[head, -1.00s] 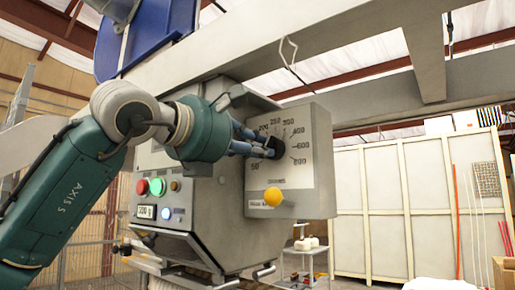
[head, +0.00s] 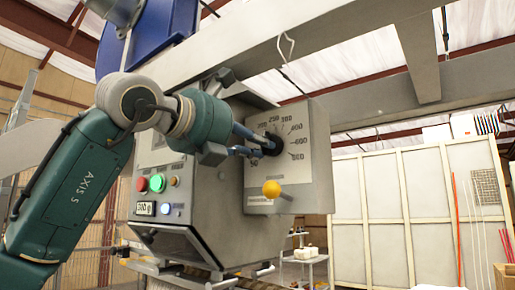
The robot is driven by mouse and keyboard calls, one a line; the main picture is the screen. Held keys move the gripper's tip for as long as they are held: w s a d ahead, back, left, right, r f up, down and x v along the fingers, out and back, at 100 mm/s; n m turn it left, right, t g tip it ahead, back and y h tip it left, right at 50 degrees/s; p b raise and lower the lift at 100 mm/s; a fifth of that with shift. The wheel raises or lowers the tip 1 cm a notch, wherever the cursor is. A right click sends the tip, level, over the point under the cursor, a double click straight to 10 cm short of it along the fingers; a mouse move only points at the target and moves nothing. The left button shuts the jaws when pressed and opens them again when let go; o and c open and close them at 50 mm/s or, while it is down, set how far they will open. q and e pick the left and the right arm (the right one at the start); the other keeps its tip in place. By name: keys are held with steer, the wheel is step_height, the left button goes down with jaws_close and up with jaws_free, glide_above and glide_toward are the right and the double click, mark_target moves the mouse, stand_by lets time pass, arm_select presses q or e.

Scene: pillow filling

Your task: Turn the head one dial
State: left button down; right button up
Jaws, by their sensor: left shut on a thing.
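The grey machine's dial panel (head: 314,174) faces right, with printed numbers in an arc around a small black dial knob (head: 277,143). My left gripper (head: 272,146) reaches in from the left, its blue-grey fingers shut on the dial knob. The fingers hide part of the knob and some of the left-hand numbers, so its exact pointer setting is hard to read. A yellow ball knob (head: 271,188) sticks out below the dial, apart from the fingers. My right gripper is not in view.
A grey beam (head: 330,40) runs overhead. A trolley (head: 304,262) and pale wall panels stand behind.

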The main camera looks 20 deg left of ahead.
arm_select(q)
steer(key=shift+r, duration=0.1)
stand_by(0.3)
steer(key=c, duration=1.7)
jaws_free()
steer(key=shift+s, duration=0.1)
steer(key=shift+o, duration=0.2)
steer(key=shift+s+a, duration=0.1)
steer(key=shift+s, duration=0.1)
steer(key=v, duration=1.1)
steer(key=shift+s+a, duration=0.15)
steer(key=shift+s, duration=0.25)
